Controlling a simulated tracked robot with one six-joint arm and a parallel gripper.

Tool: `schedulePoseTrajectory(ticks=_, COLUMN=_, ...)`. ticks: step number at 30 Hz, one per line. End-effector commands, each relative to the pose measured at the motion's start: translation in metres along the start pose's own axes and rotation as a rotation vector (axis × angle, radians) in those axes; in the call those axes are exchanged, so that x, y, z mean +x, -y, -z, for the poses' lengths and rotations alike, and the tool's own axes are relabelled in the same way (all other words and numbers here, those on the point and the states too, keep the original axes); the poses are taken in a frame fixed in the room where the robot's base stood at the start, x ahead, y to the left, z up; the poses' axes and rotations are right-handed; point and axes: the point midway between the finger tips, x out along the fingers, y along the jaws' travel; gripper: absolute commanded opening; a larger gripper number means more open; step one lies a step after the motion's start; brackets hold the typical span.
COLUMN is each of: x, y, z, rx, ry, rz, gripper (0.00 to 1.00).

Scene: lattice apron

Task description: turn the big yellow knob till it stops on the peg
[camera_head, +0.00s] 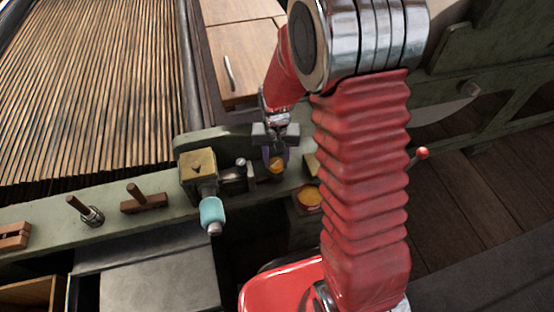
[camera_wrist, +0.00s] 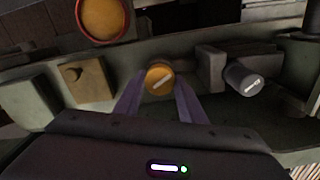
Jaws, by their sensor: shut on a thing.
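The yellow knob (camera_wrist: 159,78) faces the wrist view, with a pale line slanting across its round face. In the head view the knob (camera_head: 277,165) shows on the green rail, partly hidden by my gripper. My gripper (camera_head: 275,158) points down at it from above. In the wrist view the two purple fingers of my gripper (camera_wrist: 160,97) lie one on each side of the knob and are shut on it. I cannot pick out the stop peg in either view.
A red-rimmed round tin with orange contents (camera_head: 309,196) stands close by, also in the wrist view (camera_wrist: 105,18). A grey cylinder with a white mark (camera_wrist: 243,80) sits beside the knob. A brass block (camera_head: 198,168) with a teal handle (camera_head: 212,214) stands left along the rail.

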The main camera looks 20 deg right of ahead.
Motion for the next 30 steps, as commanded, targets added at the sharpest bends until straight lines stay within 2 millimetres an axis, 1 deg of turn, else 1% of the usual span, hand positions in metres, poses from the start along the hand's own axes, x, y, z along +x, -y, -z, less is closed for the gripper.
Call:
schedulePoseTrajectory(ticks=1, x=-0.0017, y=0.0015, z=0.0035, rx=0.043, ry=-0.009, rz=0.004, gripper=0.14)
schedulePoseTrajectory(ticks=9, x=-0.0018, y=0.0013, z=0.0038, rx=0.294, ry=-0.010, rz=0.005, gripper=0.14)
schedulePoseTrajectory(ticks=15, x=-0.0019, y=0.0012, z=0.0040, rx=0.445, ry=-0.010, rz=0.006, gripper=0.14)
schedulePoseTrajectory(ticks=21, x=-0.0020, y=0.0010, z=0.0042, rx=0.540, ry=-0.010, rz=0.006, gripper=0.14)
schedulePoseTrajectory(ticks=30, x=-0.0021, y=0.0007, z=0.0044, rx=0.584, ry=-0.010, rz=0.006, gripper=0.14)
